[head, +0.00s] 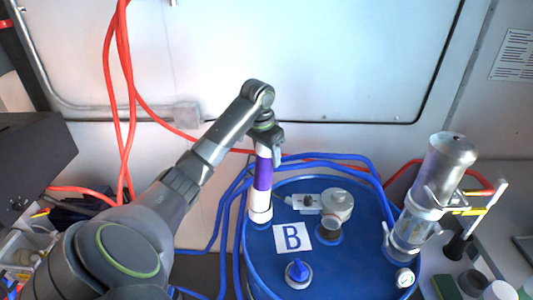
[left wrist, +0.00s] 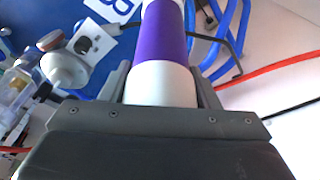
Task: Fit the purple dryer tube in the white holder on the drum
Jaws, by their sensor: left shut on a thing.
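The purple dryer tube (head: 263,172) has a purple middle and white ends. It is upright over the left edge of the blue drum (head: 345,270). My left gripper (head: 266,140) is shut on its upper white end; the left wrist view also shows the tube (left wrist: 164,38) between the fingers of my left gripper (left wrist: 163,80). The tube's lower end meets the white holder (head: 260,214) on the drum. I cannot tell whether it is fully seated inside. My right gripper is not in view.
The drum top bears a "B" label (head: 292,237), a blue-capped knob (head: 298,273) and a metal fitting (head: 336,205). A metal cylinder assembly (head: 447,165) stands at the right. Blue hoses (head: 310,158) run behind the drum; red hoses (head: 110,60) hang at the left.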

